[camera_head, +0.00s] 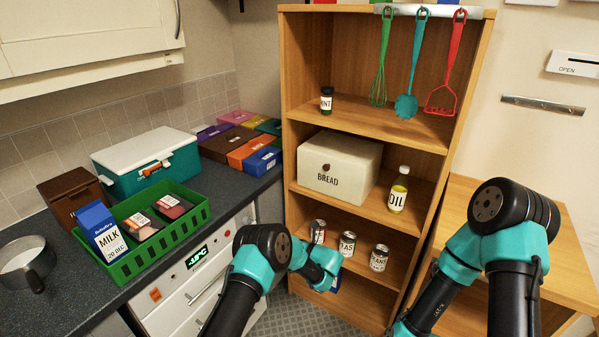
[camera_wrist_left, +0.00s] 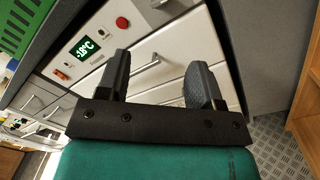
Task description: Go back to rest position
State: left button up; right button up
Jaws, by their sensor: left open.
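My left gripper (camera_wrist_left: 157,72) shows in the left wrist view with its two dark fingers spread apart and nothing between them. It is in front of the white drawer fronts of a unit with a green display. In the head view my left arm reaches toward the low shelf of the wooden bookcase, and its wrist hides the fingers. My right arm bends at the right of the head view, and its gripper is out of the frame.
A green crate (camera_head: 128,270) with a milk carton (camera_head: 101,233) stands on the counter beside a teal cool box (camera_head: 150,166). The wooden shelf unit (camera_head: 409,128) holds a bread bin (camera_head: 338,168), oil bottle (camera_head: 398,190) and cans (camera_head: 379,258). A wooden table (camera_head: 548,240) is at right.

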pick_arm(q)
jog(key=s+a+f+n+g+h, duration=0.45)
jog(key=s+a+f, duration=0.2)
jog(key=s, duration=0.25)
jog(key=s+a+f+n+g+h, duration=0.4)
jog(key=s+a+f+g+h, duration=0.15)
jog(key=s+f, duration=0.25)
jog(key=s+d+n+g+h, duration=0.25)
jog(key=s+n+h, duration=0.55)
jog(key=s+n, duration=0.5)
jog(key=s+a+r+n+t+h, duration=0.1)
jog(key=s+a+r+n+t, duration=0.1)
jog(key=s+n, duration=0.3)
jog(key=s+a+r+n+t+h, duration=0.1)
jog(key=s+a+r+n+t, duration=0.1)
jog(key=s+n, duration=0.3)
jog(key=shift+r+n+t, duration=0.45)
jog(key=shift+r+n, duration=0.35)
jog(key=shift+n, duration=0.45)
jog(key=shift+a, duration=0.1)
